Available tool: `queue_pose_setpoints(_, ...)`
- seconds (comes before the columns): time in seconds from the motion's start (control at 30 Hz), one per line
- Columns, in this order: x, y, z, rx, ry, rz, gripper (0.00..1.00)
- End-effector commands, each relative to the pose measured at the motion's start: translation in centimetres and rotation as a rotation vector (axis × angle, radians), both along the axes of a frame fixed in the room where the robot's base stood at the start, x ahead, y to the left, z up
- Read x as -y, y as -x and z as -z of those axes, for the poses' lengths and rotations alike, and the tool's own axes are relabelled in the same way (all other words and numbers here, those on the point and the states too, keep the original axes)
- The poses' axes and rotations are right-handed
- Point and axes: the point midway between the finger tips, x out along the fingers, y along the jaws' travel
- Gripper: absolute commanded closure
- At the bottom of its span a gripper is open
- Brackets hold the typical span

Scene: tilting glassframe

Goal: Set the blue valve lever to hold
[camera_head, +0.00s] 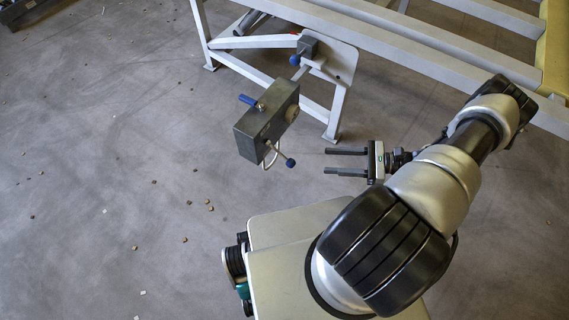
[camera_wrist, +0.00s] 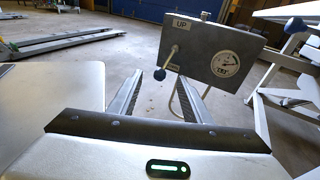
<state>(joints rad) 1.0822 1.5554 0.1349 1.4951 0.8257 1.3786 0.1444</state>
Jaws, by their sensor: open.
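A blue valve lever (camera_head: 248,100) sticks out from the far left side of a grey control box (camera_head: 262,130). Its blue end also shows just above the top edge of the box in the wrist view (camera_wrist: 204,15). No "hold" mark is readable. A separate thin lever with a dark blue ball (camera_head: 290,162) is on the box's near side; in the wrist view its ball (camera_wrist: 160,74) hangs below a plate marked "UP" (camera_wrist: 181,25). My gripper (camera_head: 327,161) is open and empty, right of the box and apart from it, its fingers pointing towards the box.
A round gauge (camera_wrist: 225,64) is on the box, with a pale hose (camera_wrist: 180,100) below it. A white metal frame (camera_head: 338,112) stands behind, with another blue knob (camera_head: 295,60) on it. The floor left of the box is open, with small scattered bits.

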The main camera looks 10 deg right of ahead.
Motion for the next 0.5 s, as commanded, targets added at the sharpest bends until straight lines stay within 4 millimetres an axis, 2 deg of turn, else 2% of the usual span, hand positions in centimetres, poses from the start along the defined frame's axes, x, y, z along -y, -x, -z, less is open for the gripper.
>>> queue_pose_setpoints(0.03, -0.5, 0.5, 2.5, -0.007, -0.057, 0.051, 0.56)
queue_pose_setpoints(0.17, -1.2, 1.2, 4.8, -0.010, -0.146, 0.131, 0.56)
queue_pose_setpoints(0.37, -2.0, 1.0, 5.4, -0.010, -0.179, 0.161, 0.56)
queue_pose_setpoints(0.5, -3.9, 0.0, 5.3, -0.012, -0.178, 0.156, 0.56)
